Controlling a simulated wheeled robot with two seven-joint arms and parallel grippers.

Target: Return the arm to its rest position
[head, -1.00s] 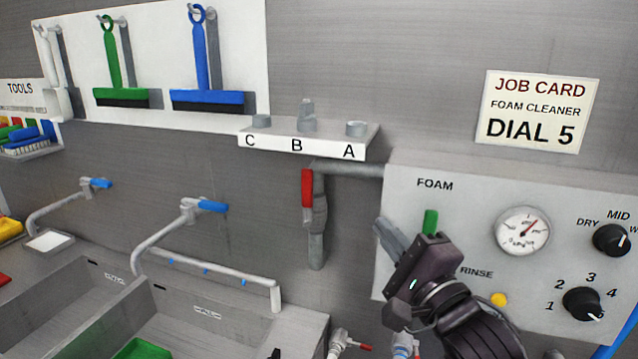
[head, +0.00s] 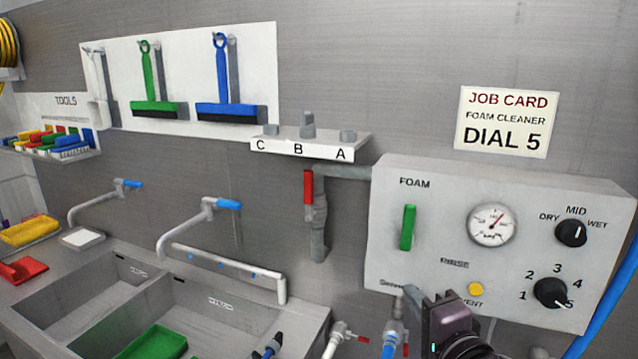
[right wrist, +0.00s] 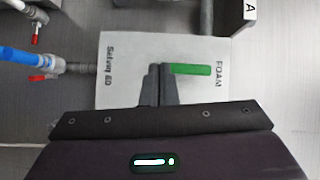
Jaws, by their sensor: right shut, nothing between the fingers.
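My right gripper (head: 404,294) is at the lower right of the head view, in front of the panel's bottom edge. It also shows in the right wrist view (right wrist: 158,84), with its two fingers together and nothing between them. The grey foam panel (head: 390,262) is behind it, with a green lever (head: 408,228) standing upright under the FOAM label. The lever also shows beside the fingertips in the right wrist view (right wrist: 192,69). My left gripper is not in view.
The number dial (head: 551,292) points near 5, and the mode knob (head: 571,233) sits above it. A red-handled valve (head: 308,187) is left of the panel. Below are pipes and a blue hose fitting (head: 390,345). A sink with a green board (head: 152,343) is at the left.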

